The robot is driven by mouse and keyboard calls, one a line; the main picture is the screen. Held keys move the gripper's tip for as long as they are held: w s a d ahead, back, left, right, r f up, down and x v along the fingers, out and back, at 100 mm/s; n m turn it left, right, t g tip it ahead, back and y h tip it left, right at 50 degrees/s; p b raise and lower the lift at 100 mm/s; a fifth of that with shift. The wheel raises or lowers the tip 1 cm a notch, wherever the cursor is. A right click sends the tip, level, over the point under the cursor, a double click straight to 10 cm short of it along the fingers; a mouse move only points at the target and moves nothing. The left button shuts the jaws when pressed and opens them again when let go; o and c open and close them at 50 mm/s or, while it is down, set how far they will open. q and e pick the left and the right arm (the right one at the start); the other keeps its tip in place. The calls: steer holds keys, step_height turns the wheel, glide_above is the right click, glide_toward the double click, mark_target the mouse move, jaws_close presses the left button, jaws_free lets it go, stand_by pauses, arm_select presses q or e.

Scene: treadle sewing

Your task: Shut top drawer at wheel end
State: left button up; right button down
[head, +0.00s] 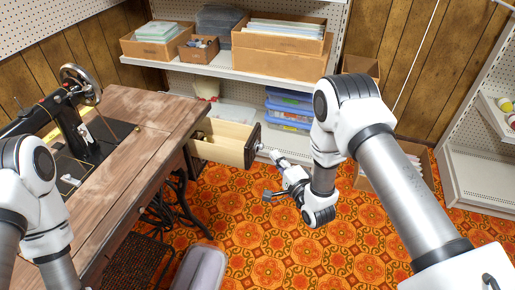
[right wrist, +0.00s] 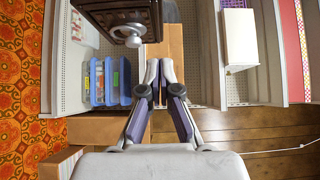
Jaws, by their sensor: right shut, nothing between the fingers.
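The drawer (head: 222,153) at the wheel end of the wooden sewing table (head: 148,107) stands pulled out, and its pale open inside shows. Its dark front with a silver knob (right wrist: 133,40) is near the top of the right wrist view. My right gripper (head: 277,157) is in front of the drawer front, close to the knob. Its fingers (right wrist: 160,66) are shut and empty, and the knob appears up and left of their tips in the right wrist view. I cannot tell whether they touch. My left arm enters at the left, but its gripper is out of view.
The black sewing machine (head: 80,125) with its handwheel (head: 81,84) stands on the table. Behind the drawer is a shelf unit (head: 225,70) with cardboard boxes and blue bins (head: 288,108). Patterned floor lies clear between.

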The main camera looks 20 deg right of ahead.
mark_target(252, 141)
steer(key=w+a, duration=0.2)
steer(key=w, duration=0.1)
steer(key=w+a, duration=0.1)
steer(key=w, duration=0.1)
steer(key=shift+w+a, duration=0.1)
steer(key=shift+w, duration=0.05)
arm_select(q)
steer(key=shift+f, duration=0.1)
arm_select(e)
steer(key=shift+w+a, duration=0.3)
steer(key=shift+a, duration=0.1)
steer(key=shift+a, duration=0.15)
